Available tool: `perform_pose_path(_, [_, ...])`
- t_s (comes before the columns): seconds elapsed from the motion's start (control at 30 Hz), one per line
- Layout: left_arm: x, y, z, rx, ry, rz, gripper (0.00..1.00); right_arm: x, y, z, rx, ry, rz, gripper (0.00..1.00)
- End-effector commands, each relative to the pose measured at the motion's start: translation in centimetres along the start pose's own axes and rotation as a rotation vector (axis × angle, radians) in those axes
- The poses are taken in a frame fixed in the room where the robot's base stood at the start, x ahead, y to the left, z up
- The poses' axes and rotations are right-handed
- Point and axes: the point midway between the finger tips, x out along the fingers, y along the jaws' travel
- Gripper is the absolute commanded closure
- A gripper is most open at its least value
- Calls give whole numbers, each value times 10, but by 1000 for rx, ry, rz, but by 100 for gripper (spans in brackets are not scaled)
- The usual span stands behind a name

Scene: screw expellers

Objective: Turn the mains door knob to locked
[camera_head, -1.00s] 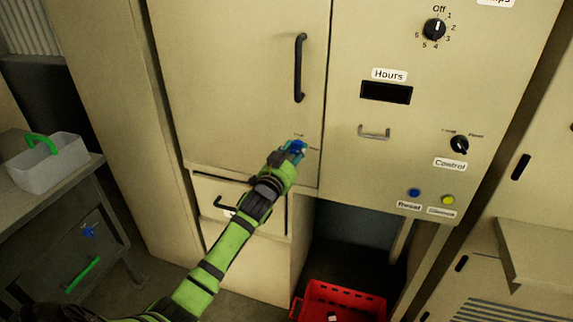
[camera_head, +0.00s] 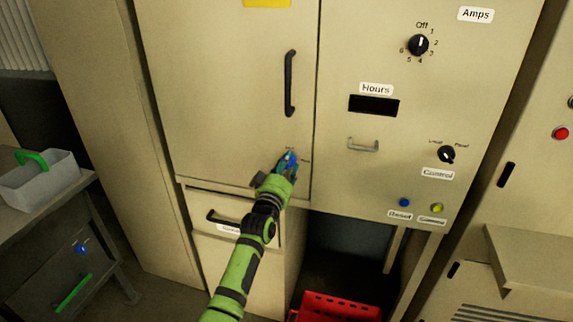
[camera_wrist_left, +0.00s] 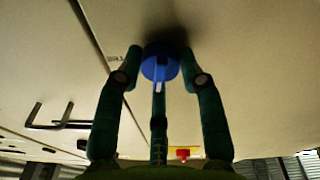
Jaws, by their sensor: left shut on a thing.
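The mains door is the tall cream door (camera_head: 215,90) with a black vertical handle (camera_head: 290,83). Its blue knob (camera_head: 291,158) sits near the door's lower right corner, with small labels around it that are too small to read. My left gripper (camera_head: 287,163) is at the knob, coming from below. In the left wrist view the blue knob (camera_wrist_left: 160,65) is between the green fingers of my left gripper (camera_wrist_left: 162,66), which is shut on it. A pale line marks the knob's face. The fingers partly cover the knob in the head view. My right gripper does not show.
A control panel (camera_head: 410,130) with black dials and a small metal handle is to the right. Below the door is a drawer (camera_head: 238,212) with a black handle. A red crate (camera_head: 338,308) stands on the floor. A grey box (camera_head: 38,182) rests at left.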

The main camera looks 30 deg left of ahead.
Motion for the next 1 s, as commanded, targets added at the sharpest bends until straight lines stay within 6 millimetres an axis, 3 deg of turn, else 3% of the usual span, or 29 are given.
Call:
perform_pose_path(0.33, [1, 0, -4, -157, 22, -17, 100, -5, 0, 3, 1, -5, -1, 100])
perform_pose_path(0.93, [1, 0, -4, -192, 23, -20, 100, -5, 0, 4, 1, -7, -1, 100])
perform_pose_path(0.97, [1, 0, -4, -193, 23, -20, 49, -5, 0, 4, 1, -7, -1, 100])
perform_pose_path(1.0, [1, 0, -3, -192, 23, -20, 39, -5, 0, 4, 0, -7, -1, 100])
